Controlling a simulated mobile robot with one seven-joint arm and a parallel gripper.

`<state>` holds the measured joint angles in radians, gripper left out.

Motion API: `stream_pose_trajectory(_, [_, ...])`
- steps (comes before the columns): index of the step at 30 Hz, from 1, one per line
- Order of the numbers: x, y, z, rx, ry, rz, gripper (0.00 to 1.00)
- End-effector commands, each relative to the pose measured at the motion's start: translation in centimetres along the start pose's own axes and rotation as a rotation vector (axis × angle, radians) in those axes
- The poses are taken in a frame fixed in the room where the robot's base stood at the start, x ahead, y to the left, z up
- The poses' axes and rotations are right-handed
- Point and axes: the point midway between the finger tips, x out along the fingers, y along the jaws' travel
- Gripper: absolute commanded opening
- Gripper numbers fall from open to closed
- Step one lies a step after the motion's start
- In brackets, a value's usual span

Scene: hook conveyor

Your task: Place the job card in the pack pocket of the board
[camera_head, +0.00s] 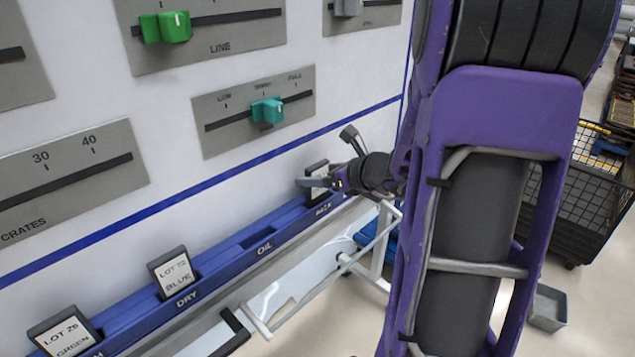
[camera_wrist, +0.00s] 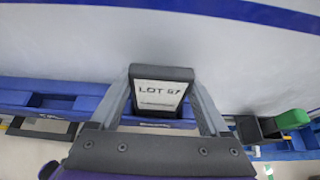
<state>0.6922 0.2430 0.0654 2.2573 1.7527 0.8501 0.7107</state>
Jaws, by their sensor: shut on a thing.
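The job card (camera_head: 317,169), dark-framed with a white face, is upright at the blue rail of the board (camera_head: 225,245). It also shows in the wrist view (camera_wrist: 158,93), reading LOT and a number like 57 or 67. My gripper (camera_head: 322,183) is shut on it, with one finger at each side in the wrist view (camera_wrist: 160,100). The card's lower edge is at the rail, over the rightmost label, which seems to read PACK. I cannot tell how deep it sits in that pocket (camera_wrist: 157,123).
The DRY pocket holds a LOT 12 BLUE card (camera_head: 174,273). A LOT 26 GREEN card (camera_head: 64,336) stands farther left. The OIL pocket (camera_head: 247,238) looks empty. Sliders with green (camera_head: 166,27) and teal (camera_head: 268,110) knobs are above. A black wire cart (camera_head: 578,200) stands at right.

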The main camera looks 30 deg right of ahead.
Motion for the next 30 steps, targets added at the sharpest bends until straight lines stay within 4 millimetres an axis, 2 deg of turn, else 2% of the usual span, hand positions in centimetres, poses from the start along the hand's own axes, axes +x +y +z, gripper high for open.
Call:
stream_pose_trajectory(1, [0.5, 0.0, -1.1, 0.003, 0.001, 0.001, 0.24])
stream_pose_trajectory(2, [0.6, 0.0, -1.3, 0.002, 0.000, 0.000, 0.24])
stream_pose_trajectory(14, [0.8, 0.0, -1.7, -0.002, -0.002, 0.000, 0.24])
stream_pose_trajectory(15, [0.8, 0.0, -1.6, -0.002, -0.002, 0.000, 0.83])
stream_pose_trajectory(18, [0.7, 0.0, -1.6, -0.001, -0.001, 0.000, 1.00])
stream_pose_trajectory(27, [0.6, 0.0, -1.3, -0.001, -0.001, 0.000, 1.00])
stream_pose_trajectory(30, [-0.3, -0.1, -1.2, -0.002, -0.001, -0.002, 1.00])
